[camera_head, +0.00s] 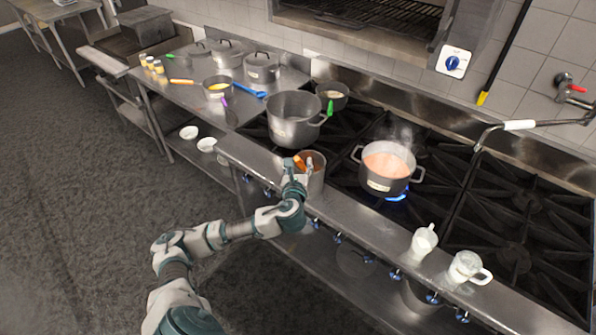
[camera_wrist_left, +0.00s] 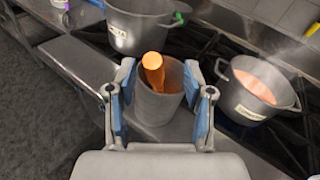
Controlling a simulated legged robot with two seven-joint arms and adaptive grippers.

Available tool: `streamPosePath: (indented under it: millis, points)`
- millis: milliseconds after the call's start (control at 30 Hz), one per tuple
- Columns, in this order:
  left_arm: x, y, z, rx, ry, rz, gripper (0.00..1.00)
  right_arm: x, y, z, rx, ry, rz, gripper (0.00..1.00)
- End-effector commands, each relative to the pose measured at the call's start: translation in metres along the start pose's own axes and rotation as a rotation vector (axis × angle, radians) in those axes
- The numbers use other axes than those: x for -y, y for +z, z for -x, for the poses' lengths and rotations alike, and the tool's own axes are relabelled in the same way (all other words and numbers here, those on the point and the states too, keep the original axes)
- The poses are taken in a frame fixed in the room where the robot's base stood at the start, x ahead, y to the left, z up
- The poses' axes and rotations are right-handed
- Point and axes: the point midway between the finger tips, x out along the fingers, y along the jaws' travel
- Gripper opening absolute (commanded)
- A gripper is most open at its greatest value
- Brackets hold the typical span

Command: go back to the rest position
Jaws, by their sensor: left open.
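My left gripper (camera_head: 292,182) is at the front ledge of the stove, close to a grey metal canister (camera_head: 317,172). In the left wrist view, the open fingers of the left gripper (camera_wrist_left: 160,102) appear on either side of the canister (camera_wrist_left: 158,106). I see no clear contact, and cannot tell how far the fingers reach around it. An orange object (camera_wrist_left: 153,70) stands in the canister, and its top also shows in the head view (camera_head: 300,163). My right gripper is not in view.
A steaming pot of orange-pink liquid (camera_head: 388,165) sits over a blue flame. A large grey pot (camera_head: 293,120) stands behind the canister. The floor (camera_head: 80,200) at left is clear.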

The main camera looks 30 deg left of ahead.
Motion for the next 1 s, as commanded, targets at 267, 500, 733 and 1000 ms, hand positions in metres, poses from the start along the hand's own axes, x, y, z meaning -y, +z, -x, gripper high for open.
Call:
streamPosePath:
  millis: [267,500,733,1000]
  points:
    - [0.0,-0.001,0.034,-0.001,0.0,0.0,0.52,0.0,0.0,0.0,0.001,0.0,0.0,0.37]
    - [0.001,-0.006,0.038,-0.015,-0.002,0.021,0.52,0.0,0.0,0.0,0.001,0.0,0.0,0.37]
    - [0.011,-0.115,0.083,-0.307,0.05,0.526,0.52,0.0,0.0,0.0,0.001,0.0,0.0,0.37]
    - [-0.01,-0.258,0.197,-0.66,0.566,1.445,0.52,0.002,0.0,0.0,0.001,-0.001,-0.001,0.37]
